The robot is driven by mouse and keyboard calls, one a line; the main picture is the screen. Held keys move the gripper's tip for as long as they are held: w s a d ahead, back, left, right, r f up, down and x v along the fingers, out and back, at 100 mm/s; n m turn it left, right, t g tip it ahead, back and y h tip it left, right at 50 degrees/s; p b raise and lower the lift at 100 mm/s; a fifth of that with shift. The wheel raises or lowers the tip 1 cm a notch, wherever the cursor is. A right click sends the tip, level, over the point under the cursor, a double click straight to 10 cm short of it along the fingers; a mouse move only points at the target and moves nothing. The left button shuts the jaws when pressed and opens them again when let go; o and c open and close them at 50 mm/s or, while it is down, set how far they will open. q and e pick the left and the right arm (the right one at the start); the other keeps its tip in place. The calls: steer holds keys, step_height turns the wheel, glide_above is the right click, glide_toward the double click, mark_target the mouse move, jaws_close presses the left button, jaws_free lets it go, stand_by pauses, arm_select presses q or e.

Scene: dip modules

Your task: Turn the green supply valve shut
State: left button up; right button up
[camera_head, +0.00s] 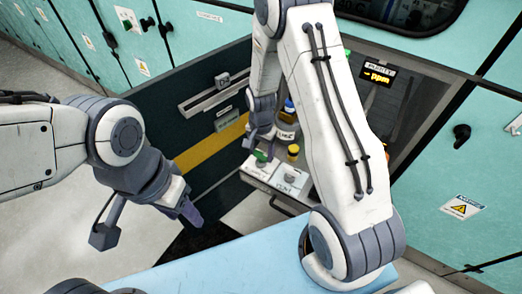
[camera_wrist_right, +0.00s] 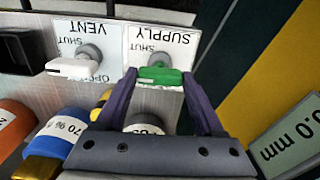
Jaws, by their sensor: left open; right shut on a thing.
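The green supply valve handle (camera_wrist_right: 160,76) lies crosswise in the right wrist view, on a white plate marked SUPPLY and SHUT, whose lettering appears upside down. My right gripper (camera_wrist_right: 160,84) is shut on it, one purple finger at each end of the handle. In the head view the green handle (camera_head: 260,156) shows small beneath my right gripper (camera_head: 259,144). Any word under the handle is hidden. My left gripper (camera_head: 190,212) is open and empty, low on the left, well apart from the valve.
A white vent valve handle (camera_wrist_right: 75,67) sits beside the supply valve. Bottles stand close by, one blue-capped (camera_wrist_right: 62,130) and one orange-capped (camera_wrist_right: 14,122). A dark panel with a yellow stripe (camera_head: 210,145) stands left of the valves. A blue surface (camera_head: 220,268) lies in front.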

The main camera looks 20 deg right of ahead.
mark_target(261, 153)
steer(key=shift+w+m, duration=0.1)
steer(key=shift+m, duration=0.2)
steer(key=o, duration=1.4)
step_height(261, 153, up, 10)
steer(key=shift+r, duration=0.25)
